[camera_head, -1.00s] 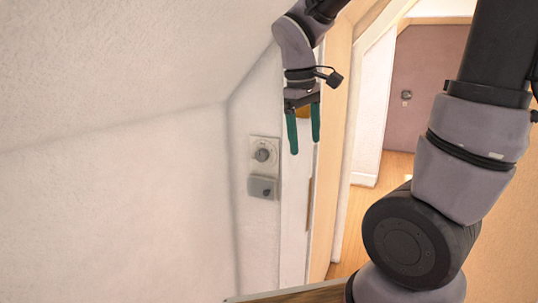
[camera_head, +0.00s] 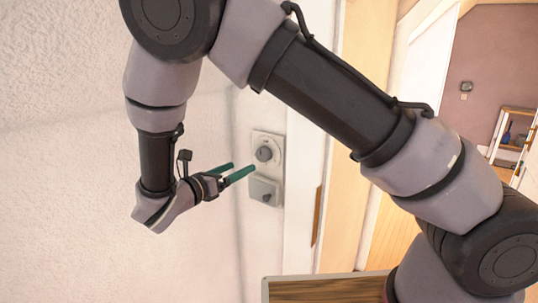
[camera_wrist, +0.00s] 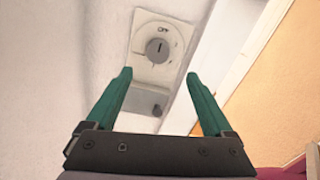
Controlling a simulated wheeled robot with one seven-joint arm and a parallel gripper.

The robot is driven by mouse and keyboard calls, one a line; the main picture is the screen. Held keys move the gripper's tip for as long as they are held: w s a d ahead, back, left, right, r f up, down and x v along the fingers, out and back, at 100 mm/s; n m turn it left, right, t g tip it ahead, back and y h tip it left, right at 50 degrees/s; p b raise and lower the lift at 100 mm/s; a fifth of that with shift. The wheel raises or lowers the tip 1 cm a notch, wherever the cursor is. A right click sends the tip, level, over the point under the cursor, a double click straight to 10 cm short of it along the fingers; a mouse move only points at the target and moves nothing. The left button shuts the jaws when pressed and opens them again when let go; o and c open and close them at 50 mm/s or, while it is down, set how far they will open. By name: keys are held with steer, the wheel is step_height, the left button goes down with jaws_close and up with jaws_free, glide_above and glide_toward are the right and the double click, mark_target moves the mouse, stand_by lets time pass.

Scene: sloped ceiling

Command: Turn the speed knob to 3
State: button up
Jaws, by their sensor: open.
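The speed knob (camera_head: 264,154) is a round grey dial on a pale square plate on the wall. In the wrist view the knob (camera_wrist: 157,49) lies ahead of the fingertips, roughly midway between them, with a dark pointer line and small marks around it; I can read "OFF" near its top, but no other numbers clearly. My gripper (camera_head: 243,170) has green fingers, spread apart and empty, pointing at the wall panel. In the wrist view the gripper (camera_wrist: 160,78) shows nothing between its fingers. The fingertips look apart from the knob.
A second grey switch box (camera_head: 264,191) with a small knob sits just below the dial plate. A door frame (camera_head: 355,130) stands to the right. A wooden-topped surface (camera_head: 325,289) is below. A shelf (camera_head: 513,143) is in the room beyond.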

mark_target(261, 156)
steer(key=x, duration=1)
steer(key=shift+w, duration=0.35)
steer(key=c, duration=1.4)
